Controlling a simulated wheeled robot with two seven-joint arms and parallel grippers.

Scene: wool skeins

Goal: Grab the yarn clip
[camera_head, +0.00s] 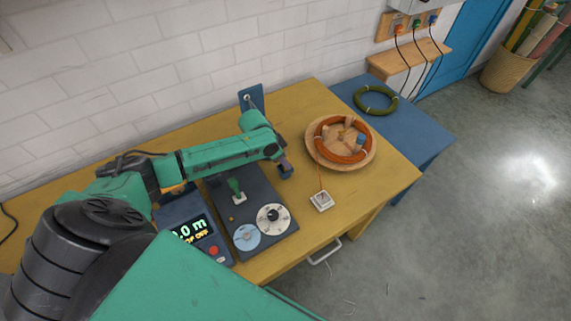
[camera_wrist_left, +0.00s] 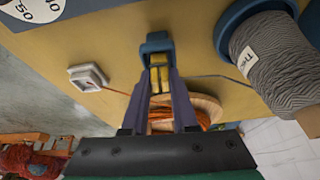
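A small whitish square piece, which looks like the yarn clip (camera_head: 321,201), lies on the yellow table near its front edge. An orange strand runs from it to the wooden bowl. The clip also shows left of the fingers in the left wrist view (camera_wrist_left: 87,77). My left gripper (camera_head: 286,170) is above the table, behind and left of the clip, apart from it. In the left wrist view its two fingers (camera_wrist_left: 160,75) have a gap with yellow table showing through. A blue arched piece shows at the fingertips; I cannot tell whether they touch it. My right gripper is out of view.
A wooden bowl (camera_head: 368,162) with orange yarn stands behind the clip. A dark device with dials (camera_head: 250,215) and a display box (camera_head: 195,228) stand to the left. A grey yarn cone (camera_wrist_left: 275,60) is right of the fingers. Table around the clip is clear.

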